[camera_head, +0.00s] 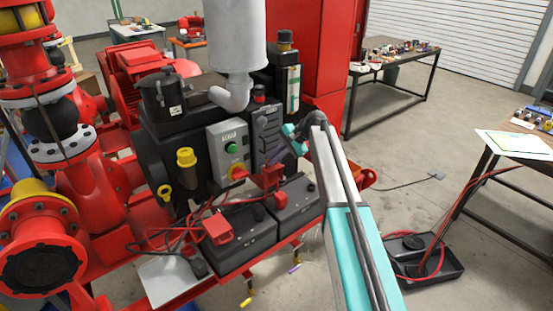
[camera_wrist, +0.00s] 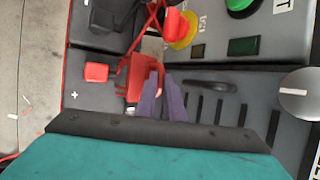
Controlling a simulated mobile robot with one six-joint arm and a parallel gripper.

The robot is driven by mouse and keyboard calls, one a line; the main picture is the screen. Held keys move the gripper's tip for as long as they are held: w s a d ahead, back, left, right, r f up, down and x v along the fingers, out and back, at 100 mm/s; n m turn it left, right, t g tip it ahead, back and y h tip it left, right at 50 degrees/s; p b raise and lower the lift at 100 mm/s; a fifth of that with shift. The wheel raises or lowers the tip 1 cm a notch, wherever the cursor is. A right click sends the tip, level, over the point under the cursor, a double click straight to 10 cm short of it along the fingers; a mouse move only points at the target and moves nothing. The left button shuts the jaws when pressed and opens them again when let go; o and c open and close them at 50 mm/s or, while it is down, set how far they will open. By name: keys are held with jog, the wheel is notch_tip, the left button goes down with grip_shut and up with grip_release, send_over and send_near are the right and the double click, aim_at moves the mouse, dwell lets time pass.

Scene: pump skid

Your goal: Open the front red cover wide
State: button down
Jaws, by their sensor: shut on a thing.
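My gripper (camera_head: 277,157) reaches down to the right-hand black battery (camera_head: 298,205), close to the grey control panel. In the wrist view its two purple fingers (camera_wrist: 162,97) are close together on the edge of a red cover (camera_wrist: 136,76). This cover (camera_head: 268,174) stands up at the back of that battery in the head view. A bit of bright metal (camera_wrist: 130,109) shows beside it. How far the cover is tilted is hard to tell. Another red cover (camera_head: 217,229) sits on the left-hand battery (camera_head: 241,246), apart from my gripper.
A small red cap (camera_wrist: 96,72) lies on the right-hand battery near a plus mark. Red and black cables (camera_head: 165,228) run over the left side.

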jog(key=shift+w+a+r+g+h, duration=0.1)
jog(key=shift+w+a+g+h, duration=0.05)
jog(key=shift+w+g+h, duration=0.2)
jog(key=shift+w, duration=0.1)
jog(key=c, duration=1.9)
grip_release()
jog(key=shift+o, duration=0.2)
jog(key=shift+b+v, duration=0.35)
jog(key=shift+v, duration=0.6)
jog(key=b+v, duration=0.3)
jog(key=v, duration=0.9)
jog(key=shift+b, duration=0.3)
